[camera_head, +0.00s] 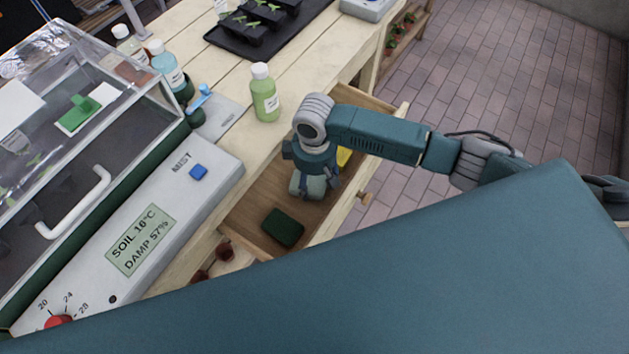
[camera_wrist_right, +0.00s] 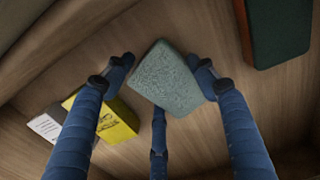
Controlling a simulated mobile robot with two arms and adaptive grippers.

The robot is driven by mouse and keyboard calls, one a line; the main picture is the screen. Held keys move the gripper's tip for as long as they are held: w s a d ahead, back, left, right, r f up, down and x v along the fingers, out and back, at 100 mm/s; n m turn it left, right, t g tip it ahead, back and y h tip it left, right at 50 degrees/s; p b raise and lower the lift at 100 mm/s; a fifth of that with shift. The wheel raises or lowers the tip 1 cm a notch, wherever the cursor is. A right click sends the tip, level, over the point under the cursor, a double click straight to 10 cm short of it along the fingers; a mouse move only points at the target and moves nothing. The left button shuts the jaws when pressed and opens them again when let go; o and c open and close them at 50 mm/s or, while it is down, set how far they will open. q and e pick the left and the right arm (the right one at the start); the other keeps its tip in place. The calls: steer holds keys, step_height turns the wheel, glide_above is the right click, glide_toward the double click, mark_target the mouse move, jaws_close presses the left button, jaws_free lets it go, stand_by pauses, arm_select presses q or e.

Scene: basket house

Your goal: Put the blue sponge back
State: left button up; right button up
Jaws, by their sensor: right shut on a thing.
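The blue sponge (camera_wrist_right: 167,82), a pale grey-blue block with rounded edges, is held between the fingers of my right gripper (camera_wrist_right: 164,66) in the right wrist view. It sits slightly tilted in the grip. In the head view, my right gripper (camera_head: 313,176) points down into the open wooden drawer (camera_head: 258,205). Whether the sponge touches the drawer floor I cannot tell. A dark green block (camera_head: 283,228) lies flat in the drawer on the near side of the gripper. It also shows at top right in the wrist view (camera_wrist_right: 279,30). My left gripper is not in view.
A yellow packet (camera_wrist_right: 112,119) and a white labelled item (camera_wrist_right: 45,127) lie in the drawer. A green bottle (camera_head: 265,94) stands on the wooden bench (camera_head: 215,62) above the drawer. A grey control panel (camera_head: 150,225) with a display is at left.

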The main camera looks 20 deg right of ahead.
mark_target(314, 182)
steer(key=shift+f, duration=0.35)
steer(key=o, duration=1.5)
steer(key=shift+r, duration=0.1)
step_height(314, 182, up, 12)
steer(key=shift+f+p, duration=0.1)
steer(key=shift+p, duration=0.2)
